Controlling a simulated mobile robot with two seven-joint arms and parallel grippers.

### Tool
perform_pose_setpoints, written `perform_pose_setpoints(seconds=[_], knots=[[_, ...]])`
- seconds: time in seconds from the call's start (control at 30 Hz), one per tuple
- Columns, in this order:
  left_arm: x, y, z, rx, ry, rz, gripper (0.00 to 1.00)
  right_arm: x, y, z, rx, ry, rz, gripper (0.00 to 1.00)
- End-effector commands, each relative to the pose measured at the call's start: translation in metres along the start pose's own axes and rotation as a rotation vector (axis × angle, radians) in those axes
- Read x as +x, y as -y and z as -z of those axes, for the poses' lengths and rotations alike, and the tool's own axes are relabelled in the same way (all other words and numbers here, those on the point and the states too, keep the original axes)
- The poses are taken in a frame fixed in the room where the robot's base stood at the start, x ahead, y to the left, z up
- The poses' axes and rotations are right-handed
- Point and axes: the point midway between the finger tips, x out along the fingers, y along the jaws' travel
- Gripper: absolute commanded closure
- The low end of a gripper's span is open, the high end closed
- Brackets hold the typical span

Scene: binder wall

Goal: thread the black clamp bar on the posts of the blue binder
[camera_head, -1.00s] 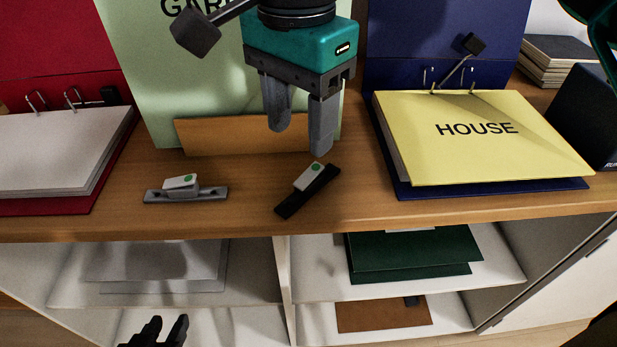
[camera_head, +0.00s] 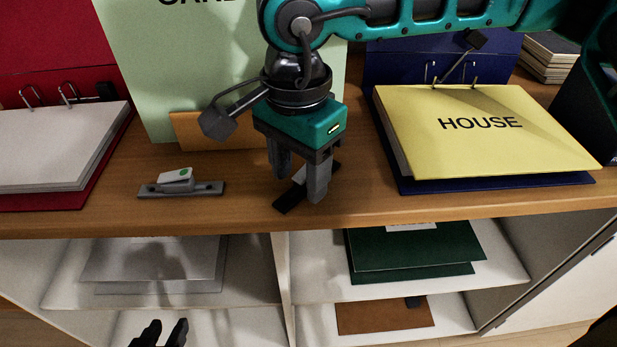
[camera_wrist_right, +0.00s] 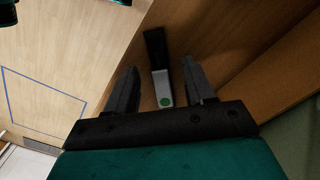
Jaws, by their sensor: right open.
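The black clamp bar (camera_head: 290,196) lies at an angle on the wooden shelf top, partly hidden behind my right gripper (camera_head: 300,187). That gripper points down over the bar with its fingers apart. In the right wrist view the bar (camera_wrist_right: 154,45), with its light tab and green dot (camera_wrist_right: 165,101), shows between the open fingers (camera_wrist_right: 160,85). I cannot tell whether the fingers touch it. The blue binder (camera_head: 400,57) lies open at right, with its posts (camera_head: 430,72) standing behind the yellow HOUSE sheets (camera_head: 470,135). My left gripper (camera_head: 160,333) is low at the bottom edge, fingers apart.
A grey clamp bar (camera_head: 190,189) lies left of the black one. A red binder (camera_head: 55,40) with white sheets is at left. A green board (camera_head: 200,60) and orange piece (camera_head: 195,133) stand behind. Lower compartments hold folders (camera_head: 410,255).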

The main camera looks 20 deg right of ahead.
Motion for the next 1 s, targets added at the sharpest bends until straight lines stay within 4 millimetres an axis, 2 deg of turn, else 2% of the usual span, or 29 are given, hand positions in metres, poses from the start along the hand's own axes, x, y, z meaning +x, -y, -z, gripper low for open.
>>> perform_pose_setpoints(seconds=[0.07,0.57,1.0], knots=[[0.0003,0.0005,0.0011,0.002,-0.002,0.0,0.61,-0.0002,0.0,-0.0002,-0.001,0.0,0.0,0.52],[-0.0002,0.0019,0.0007,0.009,-0.001,0.0,0.61,-0.0005,0.0,-0.0002,-0.001,0.0,0.0,0.99],[-0.0021,0.001,-0.0002,0.006,0.004,0.0,0.61,-0.0071,0.0005,-0.0001,0.0,0.0,0.002,1.0]])
